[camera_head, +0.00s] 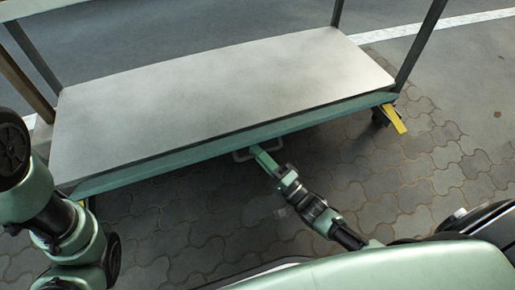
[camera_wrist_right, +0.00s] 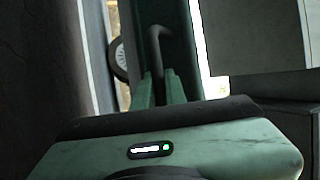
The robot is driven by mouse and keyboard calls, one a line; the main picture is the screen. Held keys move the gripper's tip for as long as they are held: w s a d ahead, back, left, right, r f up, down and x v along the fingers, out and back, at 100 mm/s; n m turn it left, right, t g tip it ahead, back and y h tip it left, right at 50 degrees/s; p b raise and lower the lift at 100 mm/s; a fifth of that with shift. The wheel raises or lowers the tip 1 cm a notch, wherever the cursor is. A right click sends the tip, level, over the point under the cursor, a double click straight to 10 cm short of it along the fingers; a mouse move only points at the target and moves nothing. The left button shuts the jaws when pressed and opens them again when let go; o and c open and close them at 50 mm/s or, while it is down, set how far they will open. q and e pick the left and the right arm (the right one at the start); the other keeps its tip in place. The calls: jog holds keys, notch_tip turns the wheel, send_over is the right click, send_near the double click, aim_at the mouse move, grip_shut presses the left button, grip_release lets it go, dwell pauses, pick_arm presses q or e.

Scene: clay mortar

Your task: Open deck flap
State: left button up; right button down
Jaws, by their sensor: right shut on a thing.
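The deck flap (camera_head: 220,85) is a wide pale-grey panel lying flat on top of a cart with a green front edge (camera_head: 160,160). A small bar handle (camera_head: 238,156) sticks out below the middle of that edge. My right gripper (camera_head: 262,154) is at this handle, its green fingers shut on it. In the right wrist view the dark, bent handle (camera_wrist_right: 155,40) rises from between the fingers (camera_wrist_right: 160,88). The exact contact is dark and hard to see. My left arm shows at the left of the head view, but its gripper is out of frame.
Dark posts (camera_head: 415,45) stand at the cart's corners. A yellow lever (camera_head: 394,118) sits by a caster at the right front corner. Paving stones (camera_head: 330,160) are clear in front of the cart. A wheel (camera_wrist_right: 120,60) shows in the right wrist view.

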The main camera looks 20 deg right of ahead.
jog(key=shift+w+f+t+b, duration=0.1)
jog(key=shift+f+t+b, duration=0.2)
jog(key=shift+f+b, duration=0.4)
jog(key=shift+f+n+t+y+b, duration=0.1)
jog(key=shift+n+t+y+b, duration=0.25)
jog(key=shift+y+b, duration=0.2)
jog(key=c, duration=1.5)
grip_release()
jog(key=shift+o, duration=0.2)
